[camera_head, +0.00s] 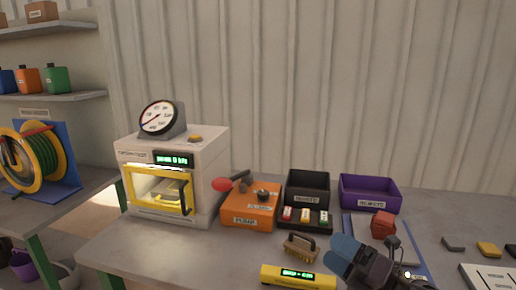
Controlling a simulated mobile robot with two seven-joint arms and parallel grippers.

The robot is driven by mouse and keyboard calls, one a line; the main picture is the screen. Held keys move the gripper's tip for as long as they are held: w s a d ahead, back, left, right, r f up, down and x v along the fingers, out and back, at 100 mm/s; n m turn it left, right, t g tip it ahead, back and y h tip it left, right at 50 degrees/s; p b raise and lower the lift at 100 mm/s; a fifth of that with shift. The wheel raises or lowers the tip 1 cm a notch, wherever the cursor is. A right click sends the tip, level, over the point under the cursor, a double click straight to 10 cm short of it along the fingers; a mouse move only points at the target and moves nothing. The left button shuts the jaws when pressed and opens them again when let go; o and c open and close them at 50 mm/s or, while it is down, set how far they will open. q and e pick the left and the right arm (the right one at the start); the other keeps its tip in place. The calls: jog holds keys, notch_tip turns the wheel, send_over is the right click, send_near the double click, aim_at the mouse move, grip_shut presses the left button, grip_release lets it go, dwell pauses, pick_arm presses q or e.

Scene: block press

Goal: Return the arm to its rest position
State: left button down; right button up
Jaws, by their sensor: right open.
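My right gripper (345,257) is at the bottom right of the head view, low over the front of the workbench (190,257). Its blue-tipped fingers point left, it is open, and I see nothing held in it. Part of my right arm below it is cut off by the frame's edge. It is just right of a yellow meter with a green display (298,277). A dark red block (382,224) stands behind it on a blue-edged board (350,226). My left gripper is not in view.
A white press (208,165) with a yellow-framed door and a dial gauge (158,118) stands left. An orange pump box (248,218), black bins (308,186), a purple bin (369,193) and a brush (300,248) are close by. The bench's front left is clear.

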jog(key=s+d+f+m+t+h, duration=0.1)
jog(key=s+d+f+m+h, duration=0.5)
jog(key=m+h, duration=0.5)
jog(key=s+d+f+m+h, duration=0.4)
jog(key=d+f+m+h, duration=0.35)
jog(key=m, duration=0.75)
jog(key=s+a+f+m+g+y, duration=0.1)
jog(key=s+f+m+g, duration=0.4)
jog(key=s, duration=0.6)
jog(key=s+a+f+m+g+y, duration=0.1)
jog(key=s+f+g, duration=0.4)
jog(key=s, duration=0.5)
jog(key=w+f+t, duration=0.7)
jog(key=w, duration=0.1)
jog(key=shift+f, duration=0.25)
